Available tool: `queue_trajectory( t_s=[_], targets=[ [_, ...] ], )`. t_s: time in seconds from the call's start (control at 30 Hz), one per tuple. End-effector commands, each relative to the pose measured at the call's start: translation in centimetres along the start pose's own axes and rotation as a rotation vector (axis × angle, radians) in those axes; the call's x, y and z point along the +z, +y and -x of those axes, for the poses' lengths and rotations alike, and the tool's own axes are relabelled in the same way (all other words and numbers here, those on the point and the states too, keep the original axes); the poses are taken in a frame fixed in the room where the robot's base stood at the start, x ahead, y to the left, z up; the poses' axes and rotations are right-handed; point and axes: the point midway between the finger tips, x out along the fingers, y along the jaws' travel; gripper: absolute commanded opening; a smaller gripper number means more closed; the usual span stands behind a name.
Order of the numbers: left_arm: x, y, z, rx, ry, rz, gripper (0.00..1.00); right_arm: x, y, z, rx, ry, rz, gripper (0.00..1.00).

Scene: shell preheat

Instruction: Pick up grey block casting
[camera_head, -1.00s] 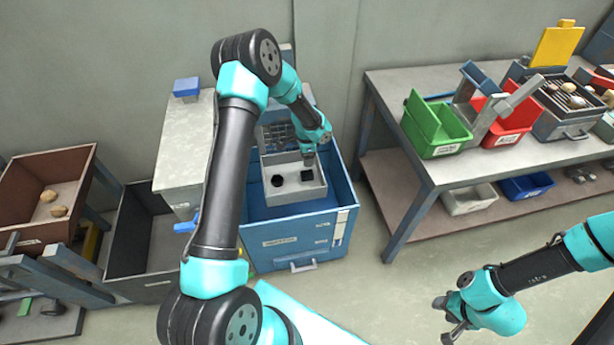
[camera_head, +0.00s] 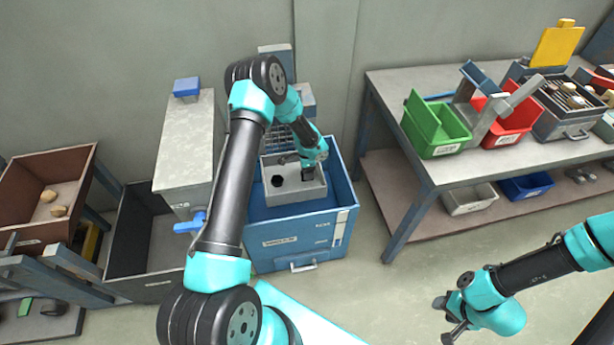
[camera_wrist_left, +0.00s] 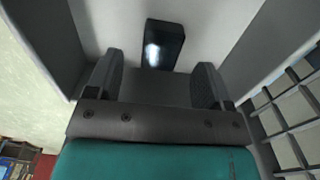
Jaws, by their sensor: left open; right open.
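A dark grey block casting (camera_wrist_left: 163,45) with a bright shine on its face lies on the floor of a light grey tray (camera_head: 290,196). In the left wrist view it lies beyond and between the fingertips, with no finger seen touching it. In the head view my left gripper (camera_head: 300,164) is down inside the tray, over the block, and largely hides it. The left wrist view shows the left fingers (camera_wrist_left: 157,80) spread and empty. My right gripper (camera_head: 450,320) is open and empty, over the floor at the lower right.
A grid rack (camera_wrist_left: 290,125) adjoins the tray. A bench (camera_head: 480,165) with green and red bins stands at right.

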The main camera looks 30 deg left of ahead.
Motion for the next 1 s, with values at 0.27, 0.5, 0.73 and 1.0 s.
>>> queue_trajectory(
  t_s=[0.27,0.5,0.73,1.0],
  targets=[
    [-0.2,-0.1,-3.6,0.001,0.001,0.000,0.74,0.0,0.0,0.0,0.000,0.000,0.000,0.45],
    [-0.2,-0.1,-4.0,0.000,0.002,0.001,0.74,0.0,0.0,0.0,0.000,0.000,0.000,0.45],
    [-0.2,-0.1,-4.0,0.000,0.002,0.000,0.74,0.0,0.0,0.0,0.000,0.000,0.000,0.45],
    [-0.2,-0.1,-4.0,0.000,0.002,0.000,0.57,0.0,0.0,0.0,0.000,0.000,0.000,0.45]
  ],
)
